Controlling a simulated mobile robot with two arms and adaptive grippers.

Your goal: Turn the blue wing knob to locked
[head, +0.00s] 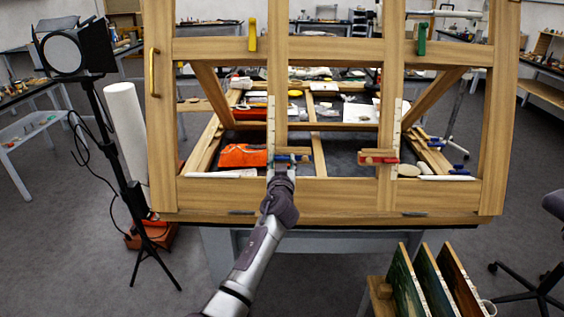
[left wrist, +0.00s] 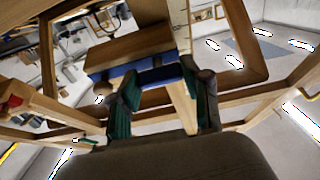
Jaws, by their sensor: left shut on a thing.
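The blue wing knob (head: 304,158) sits on a small wooden block on the left upright of the wooden frame (head: 330,192). Its blue bar (left wrist: 158,75) shows beneath the block in the left wrist view. My left gripper (head: 284,168) reaches up from below and is shut on the knob. In the left wrist view its two teal-padded fingers (left wrist: 163,88) stand on either side of the bar. The fingers partly hide the knob, and I cannot read any locked mark. My right gripper is in neither view.
A similar red knob (head: 378,160) is on the right upright. A yellow catch (head: 252,36) and a green catch (head: 422,38) are on the upper rail. A lamp stand (head: 108,150) is at left. Boards (head: 425,282) stand in a rack at lower right.

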